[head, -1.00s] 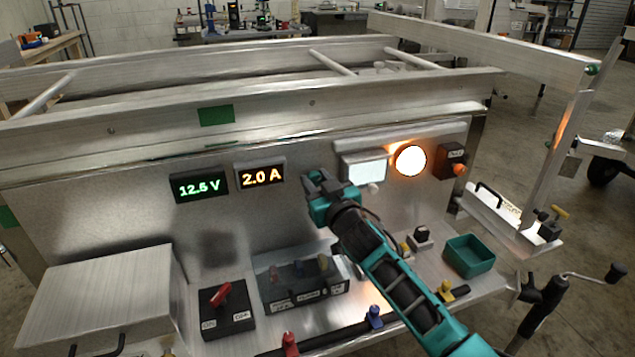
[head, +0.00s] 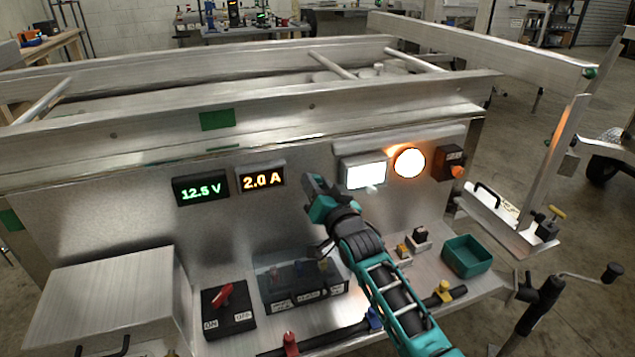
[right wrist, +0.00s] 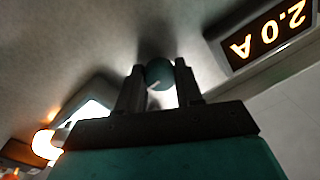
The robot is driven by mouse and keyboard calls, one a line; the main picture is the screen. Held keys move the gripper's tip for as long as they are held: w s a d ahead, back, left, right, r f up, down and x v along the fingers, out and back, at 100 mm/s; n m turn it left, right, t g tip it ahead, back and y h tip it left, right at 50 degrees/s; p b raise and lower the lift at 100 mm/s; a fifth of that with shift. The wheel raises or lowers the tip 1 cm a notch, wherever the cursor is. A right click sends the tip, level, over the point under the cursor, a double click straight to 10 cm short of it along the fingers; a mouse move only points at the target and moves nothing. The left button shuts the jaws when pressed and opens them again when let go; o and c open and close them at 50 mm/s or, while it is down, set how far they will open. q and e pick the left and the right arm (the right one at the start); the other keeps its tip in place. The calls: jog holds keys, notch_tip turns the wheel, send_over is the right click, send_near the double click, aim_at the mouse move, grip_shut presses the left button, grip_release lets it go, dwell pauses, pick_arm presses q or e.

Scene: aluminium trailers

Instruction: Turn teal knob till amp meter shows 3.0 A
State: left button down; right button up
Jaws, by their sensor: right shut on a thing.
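The teal knob (right wrist: 159,73) is round and dark teal with a pale pointer mark, on the metal panel in the right wrist view. My right gripper (head: 318,186) is at the panel, its two fingers on either side of the knob and shut on it. In the head view the gripper hides the knob. The amp meter (head: 262,177) reads 2.0 A in orange digits, just left of the gripper. It shows upside down in the right wrist view (right wrist: 268,36). My left gripper is not in view.
A volt meter (head: 201,189) reads 12.5 V. A lit rectangular panel (head: 364,175) and a round lamp (head: 409,163) sit right of the gripper. Below are a red switch (head: 226,295) on a black box, a clear-covered terminal block (head: 300,285) and a teal bin (head: 468,255).

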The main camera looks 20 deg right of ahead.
jog(key=shift+m, duration=0.9)
jog(key=o, duration=1)
jog(key=shift+o, duration=0.2)
jog(key=s+d+p, duration=0.1)
jog(key=s, duration=1.2)
jog(key=shift+f, duration=0.4)
jog(key=shift+w+d, duration=0.1)
jog(key=s+a+f+n+g, duration=0.2)
jog(key=s+f+n+g, duration=0.5)
jog(key=s+f, duration=1.1)
jog(key=shift+s+f+n+g, duration=0.15)
jog(key=shift+s+n+g, duration=0.15)
jog(key=shift+s+n, duration=0.6)
